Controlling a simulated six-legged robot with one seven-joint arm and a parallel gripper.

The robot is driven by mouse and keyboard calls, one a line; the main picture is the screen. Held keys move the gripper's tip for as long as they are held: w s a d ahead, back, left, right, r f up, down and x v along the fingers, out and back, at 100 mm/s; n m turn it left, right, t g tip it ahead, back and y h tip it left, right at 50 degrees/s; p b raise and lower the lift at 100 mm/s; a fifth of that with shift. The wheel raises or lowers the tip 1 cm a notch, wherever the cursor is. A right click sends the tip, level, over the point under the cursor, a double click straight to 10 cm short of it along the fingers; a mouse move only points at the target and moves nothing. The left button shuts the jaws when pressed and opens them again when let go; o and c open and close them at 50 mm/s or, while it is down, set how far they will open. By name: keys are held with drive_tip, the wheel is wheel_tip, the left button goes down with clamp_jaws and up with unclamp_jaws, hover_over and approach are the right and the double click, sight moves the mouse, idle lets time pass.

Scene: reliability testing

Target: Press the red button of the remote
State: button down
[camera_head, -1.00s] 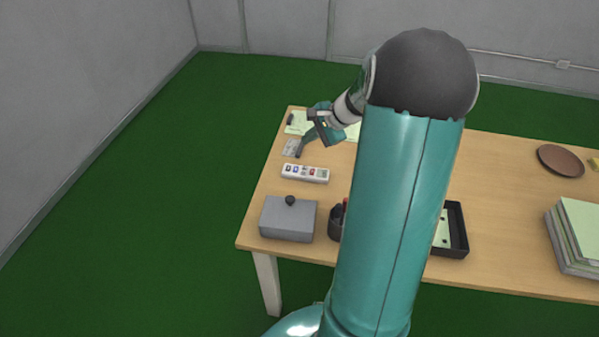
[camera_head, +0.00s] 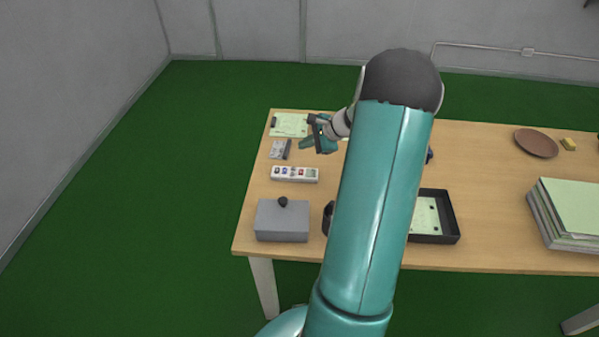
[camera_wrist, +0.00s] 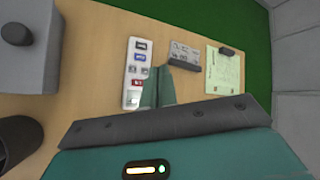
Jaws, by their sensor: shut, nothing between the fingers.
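The white remote (camera_head: 281,173) lies on the table near its left edge, with a row of coloured buttons. My teal gripper (camera_head: 305,144) is shut and empty, above the table beyond the remote in the head view. The fingers also show in the wrist view (camera_wrist: 166,72). I cannot tell their exact height above the table.
A grey lidded box (camera_head: 282,222) stands nearer than the remote. A card holder (camera_head: 279,149) and a green-sheet clipboard (camera_head: 291,124) lie beyond it. A dark cup (camera_wrist: 17,142) stands near the box. A black tray (camera_head: 452,225) and papers are to the right.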

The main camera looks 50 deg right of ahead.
drive_tip(key=shift+w+a+f, duration=0.1)
drive_tip(key=shift+a+f, duration=0.05)
drive_tip(key=shift+f, duration=4.2)
drive_tip(key=shift+f, duration=0.1)
drive_tip(key=shift+f, duration=0.3)
drive_tip(key=shift+f, duration=0.35)
drive_tip(key=shift+r, duration=0.75)
drive_tip(key=shift+r, duration=2.5)
